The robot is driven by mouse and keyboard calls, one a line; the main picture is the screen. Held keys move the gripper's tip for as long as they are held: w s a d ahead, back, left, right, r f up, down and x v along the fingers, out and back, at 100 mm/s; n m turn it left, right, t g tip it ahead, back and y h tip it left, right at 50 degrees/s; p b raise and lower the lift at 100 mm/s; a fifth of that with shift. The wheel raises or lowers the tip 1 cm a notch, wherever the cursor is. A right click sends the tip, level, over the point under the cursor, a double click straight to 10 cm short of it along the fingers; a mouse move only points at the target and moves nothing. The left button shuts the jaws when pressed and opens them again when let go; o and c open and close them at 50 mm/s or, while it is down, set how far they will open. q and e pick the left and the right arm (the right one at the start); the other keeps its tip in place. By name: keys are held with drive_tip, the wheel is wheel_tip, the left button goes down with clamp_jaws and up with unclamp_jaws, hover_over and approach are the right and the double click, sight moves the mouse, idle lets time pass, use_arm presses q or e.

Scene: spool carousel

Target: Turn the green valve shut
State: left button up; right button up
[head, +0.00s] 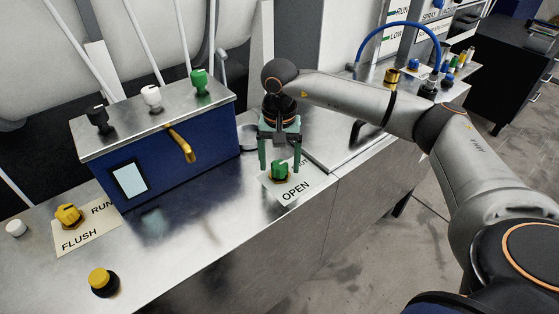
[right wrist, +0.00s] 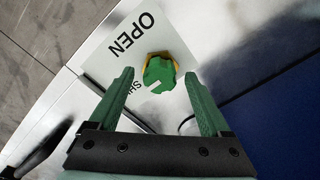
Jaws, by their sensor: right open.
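The green valve (head: 280,171) is a green knob on a yellow base, on a white card on the metal counter. It also shows in the right wrist view (right wrist: 159,73). The card reads OPEN on one side and a partly hidden "SHU" on another. A short white mark on the knob lies on the side towards the "SHU" lettering. My right gripper (head: 280,168) is open above the card, pointing down. Its two green fingers are on either side of the knob, with a gap on each side in the right wrist view. My left gripper is not in view.
A blue box (head: 185,150) with black, white and green top knobs and a brass spout (head: 181,143) stands left of the valve. A yellow FLUSH knob (head: 68,214) and a yellow button (head: 103,280) are at the front left. The counter's front edge lies close to the card.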

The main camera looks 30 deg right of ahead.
sight(280, 165)
wheel_tip(280, 165, up, 12)
drive_tip(key=shift+r, duration=0.25)
drive_tip(key=shift+f, duration=0.1)
idle(0.5)
